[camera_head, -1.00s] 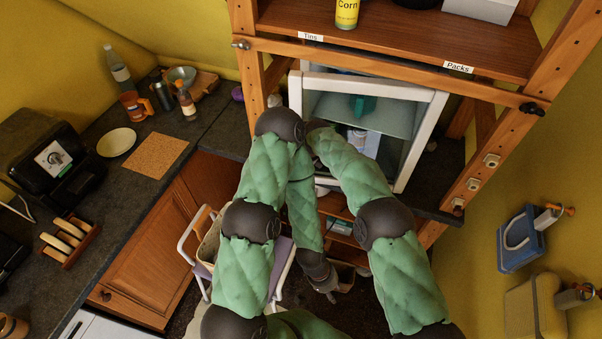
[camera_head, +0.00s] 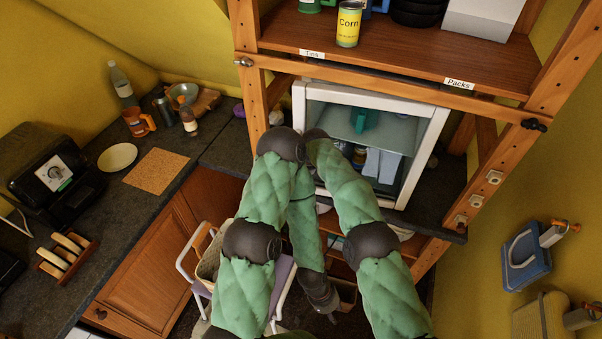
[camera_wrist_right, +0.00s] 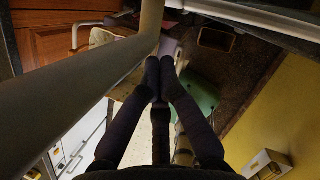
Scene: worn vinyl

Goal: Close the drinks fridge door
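The drinks fridge stands under the wooden shelf in the head view. Its white-framed glass door (camera_head: 426,150) lies nearly flush across the front; I cannot tell if it touches the body all along. Bottles and a teal item show through the glass. My right arm reaches up to the door's left edge; its gripper is hidden behind the wrist in the head view. In the right wrist view my right gripper (camera_wrist_right: 159,66) has its fingertips together with nothing visible between them. My left gripper (camera_head: 329,303) hangs low, away from the fridge; its finger gap is unclear.
A wooden shelf (camera_head: 400,58) with a corn tin (camera_head: 348,24) is above the fridge. A chair (camera_head: 190,262) stands below my left arm. The counter (camera_head: 222,148) at left holds bottles, a plate and a toaster. A wooden post (camera_head: 480,165) stands right of the fridge.

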